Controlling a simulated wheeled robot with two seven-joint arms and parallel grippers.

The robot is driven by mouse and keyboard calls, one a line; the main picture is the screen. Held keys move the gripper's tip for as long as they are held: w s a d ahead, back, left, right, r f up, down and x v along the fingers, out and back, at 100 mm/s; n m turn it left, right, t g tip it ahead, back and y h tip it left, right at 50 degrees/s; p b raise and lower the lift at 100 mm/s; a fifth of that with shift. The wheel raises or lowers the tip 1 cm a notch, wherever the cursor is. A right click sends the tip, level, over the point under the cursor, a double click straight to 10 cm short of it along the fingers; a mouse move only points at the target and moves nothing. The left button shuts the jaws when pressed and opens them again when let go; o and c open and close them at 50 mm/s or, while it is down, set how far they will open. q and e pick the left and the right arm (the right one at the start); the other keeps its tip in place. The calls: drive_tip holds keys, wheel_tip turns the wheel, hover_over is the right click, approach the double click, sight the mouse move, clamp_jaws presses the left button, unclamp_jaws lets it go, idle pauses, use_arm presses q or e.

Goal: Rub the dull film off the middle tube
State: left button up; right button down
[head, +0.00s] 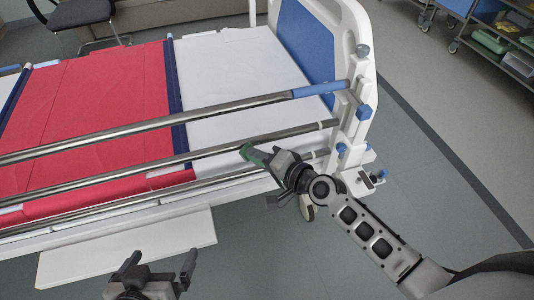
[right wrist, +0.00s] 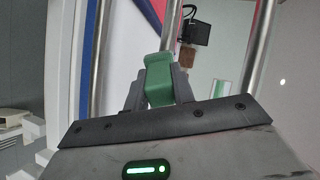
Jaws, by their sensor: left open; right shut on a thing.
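The bed's side has three long metal tubes. The middle tube (head: 210,152) runs from the left edge to the white end post. It shows in the right wrist view as the bar (right wrist: 171,25) rising behind the green pad. I cannot clearly make out the dull film on it. My right gripper (head: 268,158) is shut on the green pad (head: 247,152), which also shows between the fingers in the right wrist view (right wrist: 158,80). The pad's tip is at the middle tube; whether it touches is unclear. My left gripper (head: 155,268) is open and empty, low in front of the bed.
The upper tube (head: 200,115) and lower tube (head: 230,180) run close on either side. The white end post (head: 350,125) with blue fittings stands right of my right gripper. A red cover (head: 90,110) lies on the bed. A shelf trolley (head: 500,45) stands far right; floor between is clear.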

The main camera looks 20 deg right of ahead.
drive_tip(key=shift+a, duration=0.95)
drive_tip(key=shift+a+p, duration=1.3)
drive_tip(key=shift+a, duration=2.2)
drive_tip(key=shift+w+d+b, duration=0.1)
drive_tip(key=shift+d+b, duration=1.1)
drive_tip(key=shift+d, duration=2.55)
drive_tip(key=shift+d+b, duration=0.75)
drive_tip(key=shift+d, duration=0.95)
drive_tip(key=d+b, duration=0.2)
drive_tip(key=d, duration=0.1)
drive_tip(key=shift+d, duration=0.15)
